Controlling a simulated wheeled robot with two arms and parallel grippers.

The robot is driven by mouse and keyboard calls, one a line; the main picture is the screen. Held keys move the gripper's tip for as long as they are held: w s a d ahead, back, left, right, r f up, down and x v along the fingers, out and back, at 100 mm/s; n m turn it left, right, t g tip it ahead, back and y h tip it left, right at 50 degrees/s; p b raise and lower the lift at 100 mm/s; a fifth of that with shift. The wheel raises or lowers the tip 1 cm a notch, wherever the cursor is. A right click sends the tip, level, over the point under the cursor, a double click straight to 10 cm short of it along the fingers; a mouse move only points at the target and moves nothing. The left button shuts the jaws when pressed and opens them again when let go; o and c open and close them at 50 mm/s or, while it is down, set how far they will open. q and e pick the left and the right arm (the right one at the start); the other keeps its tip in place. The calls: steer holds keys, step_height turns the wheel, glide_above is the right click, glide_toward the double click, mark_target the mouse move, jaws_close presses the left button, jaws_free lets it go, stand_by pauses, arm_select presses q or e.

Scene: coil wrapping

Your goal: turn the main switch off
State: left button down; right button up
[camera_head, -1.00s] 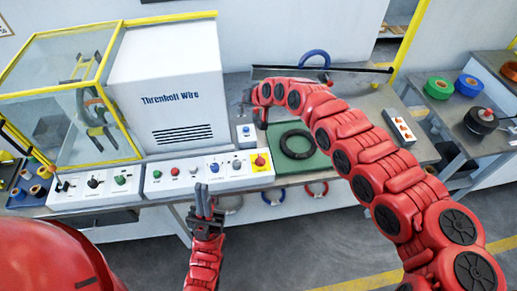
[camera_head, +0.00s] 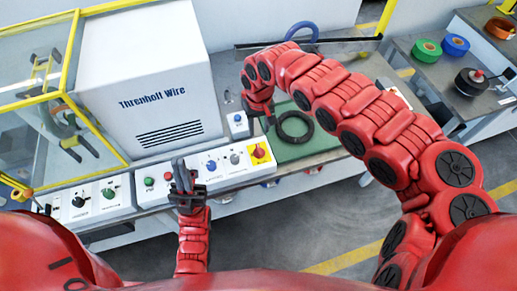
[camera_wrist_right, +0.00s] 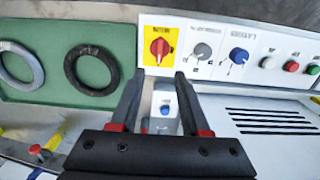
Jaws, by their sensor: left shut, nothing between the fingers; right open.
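The main switch (camera_head: 259,152) is a red knob on a yellow plate at the right end of the white control panel (camera_head: 232,177). It also shows in the right wrist view (camera_wrist_right: 160,46), just beyond the fingertips. My right gripper (camera_wrist_right: 157,82) is open and empty, its two fingers pointing toward the switch but apart from it.
A small box with a blue button (camera_head: 238,122) stands behind the panel. A green mat (camera_head: 300,148) with a black coil (camera_head: 295,127) lies to the right. A large white machine (camera_head: 150,80) stands behind the panel. A grey coil (camera_wrist_right: 20,65) shows in the right wrist view.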

mark_target(259, 149)
step_height(259, 149, down, 10)
steer(key=shift+f+p, duration=0.1)
steer(key=shift+p, duration=0.85)
steer(key=shift+w+f, duration=0.1)
steer(key=shift+f, duration=0.65)
steer(key=shift+c, duration=0.2)
jaws_close()
